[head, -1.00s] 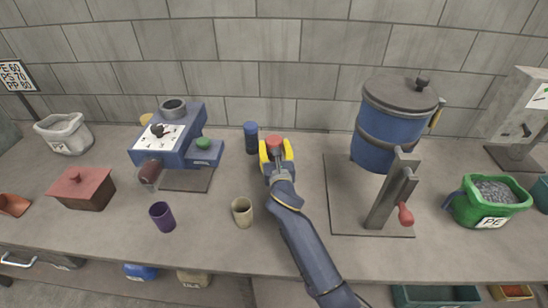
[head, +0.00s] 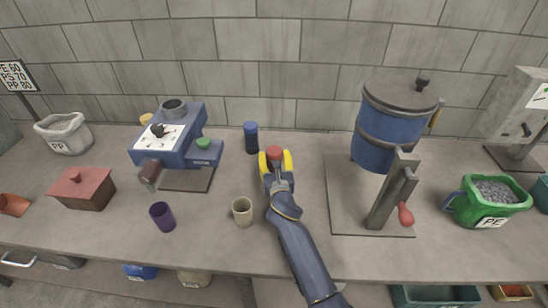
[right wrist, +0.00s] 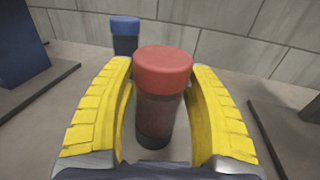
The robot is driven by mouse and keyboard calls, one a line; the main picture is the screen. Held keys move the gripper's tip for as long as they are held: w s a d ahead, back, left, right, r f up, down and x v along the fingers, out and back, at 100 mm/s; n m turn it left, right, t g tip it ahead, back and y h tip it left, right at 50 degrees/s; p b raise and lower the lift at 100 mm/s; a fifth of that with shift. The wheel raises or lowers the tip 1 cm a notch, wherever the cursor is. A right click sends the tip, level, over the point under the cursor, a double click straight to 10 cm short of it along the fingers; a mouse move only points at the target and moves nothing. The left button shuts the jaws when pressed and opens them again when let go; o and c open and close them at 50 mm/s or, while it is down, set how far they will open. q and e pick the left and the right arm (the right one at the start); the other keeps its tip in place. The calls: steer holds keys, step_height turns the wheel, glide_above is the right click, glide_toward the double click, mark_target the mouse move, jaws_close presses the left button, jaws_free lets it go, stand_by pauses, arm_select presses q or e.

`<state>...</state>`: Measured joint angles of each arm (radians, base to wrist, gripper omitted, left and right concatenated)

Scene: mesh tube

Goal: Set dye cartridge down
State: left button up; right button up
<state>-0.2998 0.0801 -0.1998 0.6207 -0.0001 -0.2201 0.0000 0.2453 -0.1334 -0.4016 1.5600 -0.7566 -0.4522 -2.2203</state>
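The red-capped dye cartridge (head: 273,152) stands upright over the grey counter, between the yellow fingers of my right gripper (head: 275,161). In the right wrist view the cartridge (right wrist: 162,90) has a red cap and a dark body, and its lower end appears to rest on the counter. The right gripper (right wrist: 160,115) is open around it, with counter showing between the fingers and the body. A blue-capped cartridge (head: 251,138) stands just behind and to the left; it also shows in the right wrist view (right wrist: 125,32). My left gripper is not in view.
A blue machine (head: 180,140) stands to the left, with a beige cup (head: 242,212) and a purple cup (head: 162,216) in front. A large blue hopper (head: 385,130) with a red-handled lever is to the right. A green PE bucket (head: 488,200) is further right.

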steer(key=o, duration=0.3)
steer(key=shift+r, duration=0.1)
steer(key=shift+s+r, duration=0.1)
steer(key=s, duration=0.4)
steer(key=s+d, duration=0.1)
steer(key=s, duration=0.6)
steer(key=shift+s+d, duration=0.25)
steer(key=shift+s, duration=0.15)
stand_by(0.9)
